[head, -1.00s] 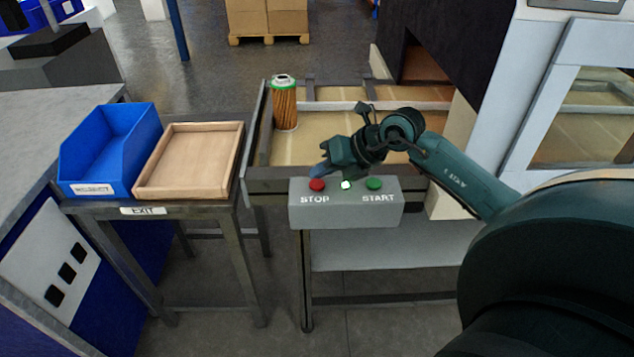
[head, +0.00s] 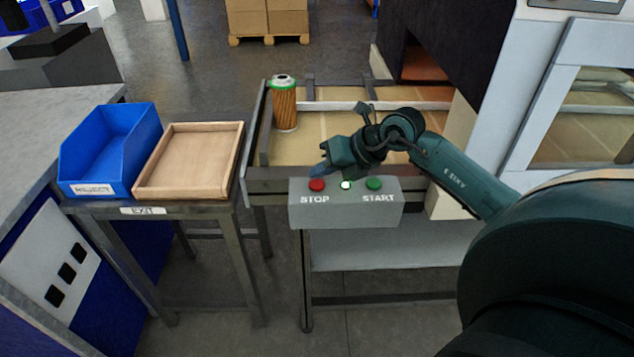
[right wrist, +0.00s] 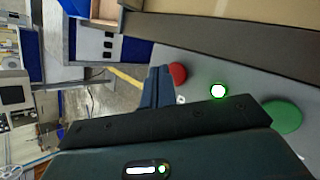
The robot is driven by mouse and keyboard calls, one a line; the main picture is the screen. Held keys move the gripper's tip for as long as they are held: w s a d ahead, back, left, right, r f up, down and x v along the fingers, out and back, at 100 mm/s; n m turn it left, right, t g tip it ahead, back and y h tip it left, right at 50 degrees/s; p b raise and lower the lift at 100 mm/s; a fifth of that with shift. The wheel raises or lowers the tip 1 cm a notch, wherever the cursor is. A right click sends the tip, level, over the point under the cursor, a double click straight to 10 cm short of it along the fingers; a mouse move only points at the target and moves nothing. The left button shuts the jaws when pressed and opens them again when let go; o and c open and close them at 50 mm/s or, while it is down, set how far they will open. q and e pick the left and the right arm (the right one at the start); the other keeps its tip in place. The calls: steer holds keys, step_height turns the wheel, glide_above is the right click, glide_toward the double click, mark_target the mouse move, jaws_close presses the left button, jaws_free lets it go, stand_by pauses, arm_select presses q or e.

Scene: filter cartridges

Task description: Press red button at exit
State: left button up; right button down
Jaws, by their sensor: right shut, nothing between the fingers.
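The red button (head: 317,185) is at the left end of a grey control box (head: 345,212), above the word STOP. A green button (head: 374,184) is at the right end, above START. A small lit white-green lamp (head: 346,185) is between them. My right gripper (head: 321,171) is shut and empty, its fingertips just above and behind the red button in the head view. In the right wrist view the closed fingers (right wrist: 158,82) appear just left of the red button (right wrist: 177,74). I cannot tell whether they touch it. My left gripper is not in view.
A filter cartridge (head: 285,103) with a green top ring stands upright on the conveyor (head: 330,133) behind the box. At left, a stand labelled EXIT (head: 143,211) bears a blue REJECT bin (head: 84,170) and a shallow wooden tray (head: 228,168). Floor shows between stand and conveyor.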

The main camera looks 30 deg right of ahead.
mark_target(322, 185)
steer(key=shift+f, duration=0.1)
steer(key=shift+f+b, duration=0.35)
steer(key=shift+f, duration=0.25)
stand_by(0.6)
steer(key=shift+f+b, duration=0.25)
steer(key=shift+b, duration=0.1)
stand_by(0.4)
steer(key=shift+r+p, duration=0.65)
steer(key=shift+r, duration=0.25)
steer(key=shift+r, duration=0.15)
step_height(322, 185, up, 5)
steer(key=p, duration=0.3)
steer(key=shift+p, duration=0.4)
